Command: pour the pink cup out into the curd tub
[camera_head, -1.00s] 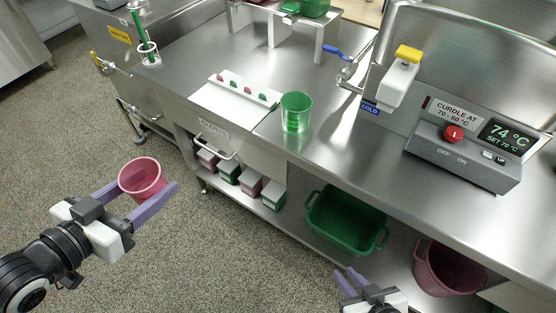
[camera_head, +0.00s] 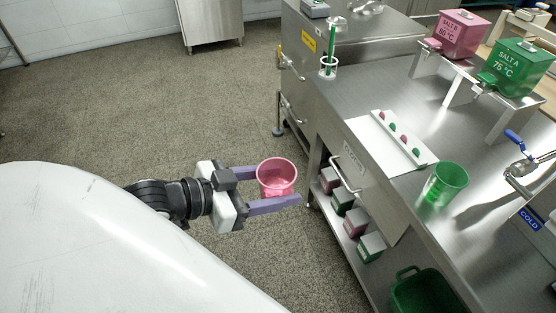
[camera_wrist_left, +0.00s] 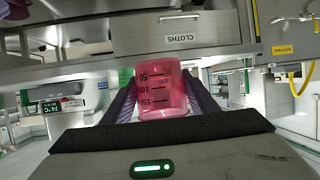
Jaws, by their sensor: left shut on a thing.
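The pink cup (camera_head: 277,178) is held between the purple fingers of my left gripper (camera_head: 279,187), over the open floor to the left of the counter. Its open rim faces up toward the head camera. In the left wrist view the pink cup (camera_wrist_left: 163,92) sits between the fingers and shows dark measuring marks. My left gripper is shut on it. No tub marked as the curd tub can be made out. A green tub (camera_head: 424,290) on the lower shelf shows partly at the bottom edge. My right gripper is out of view.
The steel counter carries a green cup (camera_head: 445,184), a white tray (camera_head: 392,140) with small pieces, and a raised stand with pink (camera_head: 463,36) and green (camera_head: 520,68) salt boxes. A drawer handle (camera_head: 346,174) juts out beside the cup. Floor on the left is free.

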